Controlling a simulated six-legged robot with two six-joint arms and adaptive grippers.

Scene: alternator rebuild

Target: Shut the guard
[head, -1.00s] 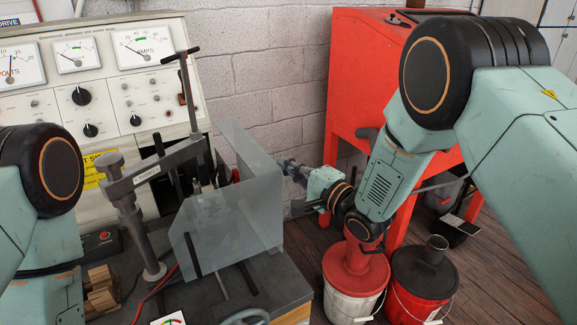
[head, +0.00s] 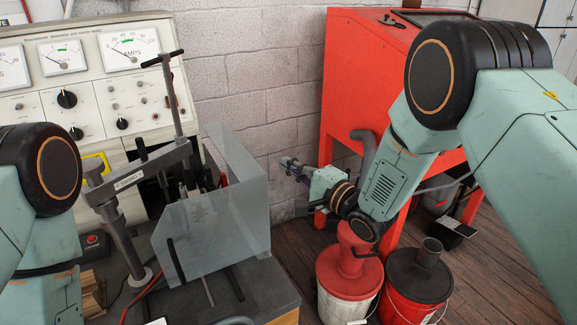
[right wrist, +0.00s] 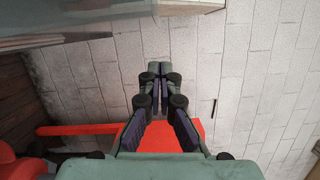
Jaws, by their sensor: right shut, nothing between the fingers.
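The guard (head: 205,235) is a clear, greyish panel box on the bench at the left centre of the head view, around the clamp and its post. A dark bar like a handle (head: 177,262) is on its front panel. I cannot tell how far the guard stands open. My right gripper (head: 286,163) is shut and empty, just right of the guard's right side and apart from it. In the right wrist view its fingertips (right wrist: 160,68) meet, and a translucent sheet, probably the guard (right wrist: 70,35), crosses the top left. My left arm shows at the left edge; its gripper is out of view.
A grey test panel with dials (head: 105,85) stands behind the bench. A red cabinet (head: 350,75) stands behind my right arm. Two lidded buckets (head: 347,295) (head: 420,285) stand on the floor below it. The block wall (head: 255,70) is behind the gripper.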

